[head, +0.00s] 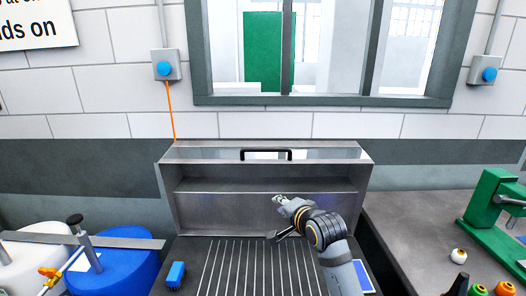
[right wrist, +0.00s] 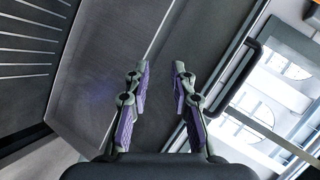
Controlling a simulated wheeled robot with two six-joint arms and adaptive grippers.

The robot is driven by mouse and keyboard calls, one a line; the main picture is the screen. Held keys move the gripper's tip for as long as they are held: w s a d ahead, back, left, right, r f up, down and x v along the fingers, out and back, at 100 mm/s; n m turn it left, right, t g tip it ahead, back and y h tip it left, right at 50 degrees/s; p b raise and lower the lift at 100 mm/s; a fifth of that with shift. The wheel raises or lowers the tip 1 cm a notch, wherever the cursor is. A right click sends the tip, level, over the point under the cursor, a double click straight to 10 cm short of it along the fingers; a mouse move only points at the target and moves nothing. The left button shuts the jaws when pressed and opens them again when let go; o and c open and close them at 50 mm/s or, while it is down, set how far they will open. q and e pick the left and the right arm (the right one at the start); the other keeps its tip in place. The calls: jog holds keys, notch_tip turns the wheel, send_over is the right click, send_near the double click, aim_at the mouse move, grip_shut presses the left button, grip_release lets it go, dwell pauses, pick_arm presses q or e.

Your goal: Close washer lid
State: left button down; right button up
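The washer lid (head: 261,211) stands raised at the back of the washer, its hollow inner side facing me. A black handle (head: 266,151) sits at its upper edge. The ribbed washer top (head: 258,270) lies open below it. My right gripper (head: 279,217) is in front of the lid's inner side, below the handle. In the right wrist view, the gripper (right wrist: 158,70) is open and empty, its two fingers apart. The lid (right wrist: 115,70) fills the area beyond them, and the handle (right wrist: 236,77) is to the right of the fingers. My left gripper is not in view.
A blue drum (head: 115,270) and a white drum (head: 30,268) stand at the left. A blue brush-like block (head: 176,275) lies on the washer's left side. A bench (head: 420,225) with a green press (head: 495,215) is at the right. A window is behind.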

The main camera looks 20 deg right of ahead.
aim_at(264, 151)
jog(key=w+r+m+t, duration=0.2)
jog(key=w+r, duration=0.1)
jog(key=r, duration=0.4)
jog(key=w+r+m+t, duration=0.1)
jog(key=w+r+m, duration=0.15)
jog(key=r, duration=0.35)
jog(key=shift+y, duration=0.4)
jog(key=w+p, duration=0.1)
jog(key=w, duration=0.2)
jog(key=w+a+p, duration=0.1)
jog(key=w, duration=0.2)
jog(key=w+f+p, duration=0.1)
jog(key=w+p, duration=0.1)
jog(key=w, duration=0.1)
jog(key=shift+w+a+f, duration=0.1)
jog(key=shift+w+a, duration=0.1)
jog(key=shift+w, duration=0.2)
grip_shut()
jog(key=shift+f, duration=0.1)
